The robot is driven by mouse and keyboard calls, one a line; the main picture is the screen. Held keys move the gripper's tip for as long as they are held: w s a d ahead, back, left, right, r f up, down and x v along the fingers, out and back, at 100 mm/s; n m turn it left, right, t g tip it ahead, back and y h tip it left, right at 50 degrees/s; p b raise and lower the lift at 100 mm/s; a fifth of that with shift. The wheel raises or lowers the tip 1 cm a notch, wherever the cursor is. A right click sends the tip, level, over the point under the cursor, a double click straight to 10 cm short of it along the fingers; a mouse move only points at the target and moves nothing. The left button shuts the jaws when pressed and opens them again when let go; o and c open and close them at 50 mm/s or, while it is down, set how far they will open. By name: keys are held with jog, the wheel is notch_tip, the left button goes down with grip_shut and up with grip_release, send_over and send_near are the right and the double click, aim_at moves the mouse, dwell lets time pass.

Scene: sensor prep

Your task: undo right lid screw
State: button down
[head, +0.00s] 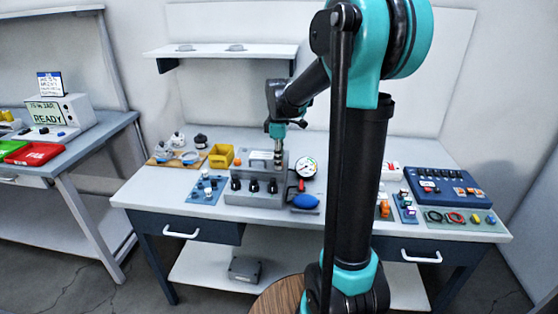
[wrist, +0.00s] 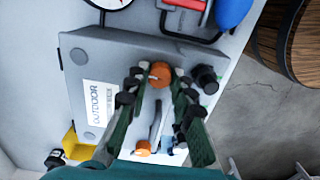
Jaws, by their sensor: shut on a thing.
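The grey sensor box (head: 255,197) stands on the workbench with black fittings along its front. The right lid screw (wrist: 158,72) is an orange knob at the upper end of the lid in that view. Another orange screw (wrist: 143,148) shows at the lower end. My gripper (head: 278,155), also in the wrist view (wrist: 160,82), points down over the box, its fingers closed on both sides of the right screw. The screw's shank is hidden.
A dial gauge (head: 307,168) and a blue bulb (head: 305,202) are just right of the box. A yellow bin (head: 221,156) and a blue plate with small parts (head: 206,190) lie left. A blue panel (head: 446,186) is far right. A wooden round top (head: 275,298) stands in front.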

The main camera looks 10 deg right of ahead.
dwell(0.3)
jog(key=c, duration=1.3)
grip_release()
jog(key=shift+r, duration=0.1)
notch_tip(320, 180, up, 12)
